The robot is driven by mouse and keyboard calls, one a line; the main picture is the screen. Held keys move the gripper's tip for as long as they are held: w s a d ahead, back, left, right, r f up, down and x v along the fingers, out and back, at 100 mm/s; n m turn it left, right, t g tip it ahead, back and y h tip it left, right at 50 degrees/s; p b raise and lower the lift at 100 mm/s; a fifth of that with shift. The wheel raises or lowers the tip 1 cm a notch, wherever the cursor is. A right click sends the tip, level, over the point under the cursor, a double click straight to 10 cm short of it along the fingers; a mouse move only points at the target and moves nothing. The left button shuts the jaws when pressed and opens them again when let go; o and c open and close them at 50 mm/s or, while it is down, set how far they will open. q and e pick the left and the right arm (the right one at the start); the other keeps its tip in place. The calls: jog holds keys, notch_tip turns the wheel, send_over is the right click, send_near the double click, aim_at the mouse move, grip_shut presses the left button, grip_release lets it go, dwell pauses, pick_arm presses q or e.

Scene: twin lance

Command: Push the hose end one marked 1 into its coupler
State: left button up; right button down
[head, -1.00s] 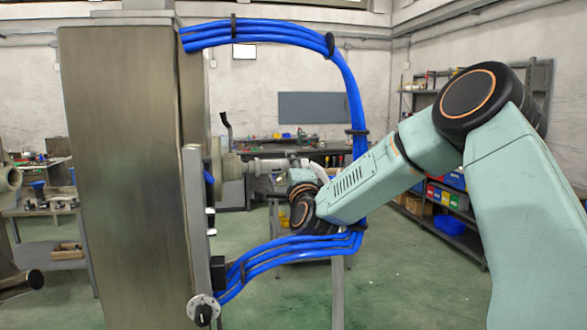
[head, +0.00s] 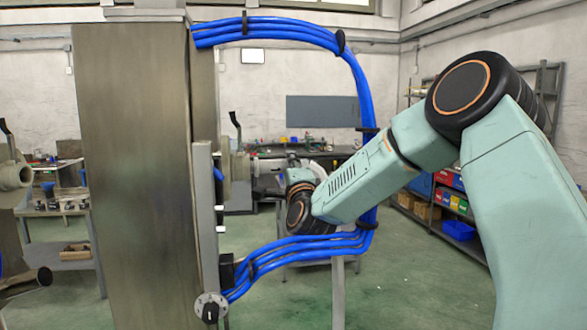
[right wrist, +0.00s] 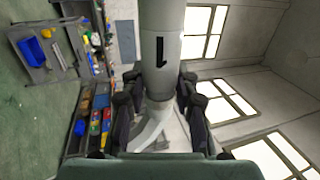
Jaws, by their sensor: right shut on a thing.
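The hose end marked 1 (right wrist: 160,25) is a pale grey cylinder with a black "1" on its side. In the right wrist view it runs up out of frame between the dark fingers of my right gripper (right wrist: 158,88), which is shut on it. A pale hose (right wrist: 152,130) bends away below the fingers. In the head view my wrist largely hides the gripper. A beige round coupler (head: 238,168) with a dark upright lever stands on the pillar's right side, facing my right gripper. Whether the hose end touches it is unclear. My left gripper is out of view.
A tall metal pillar (head: 132,180) fills the left-centre. Blue hoses (head: 362,95) loop beside it, above and below my right arm. Another beige fitting (head: 14,177) shows at the far left. Benches and a shelf (head: 455,205) stand behind; green floor lies open between.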

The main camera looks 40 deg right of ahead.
jog(key=shift+w+a, duration=0.2)
jog(key=shift+a, duration=0.2)
jog(key=c, duration=0.9)
grip_release()
jog(key=shift+c, duration=0.2)
jog(key=v, duration=1.2)
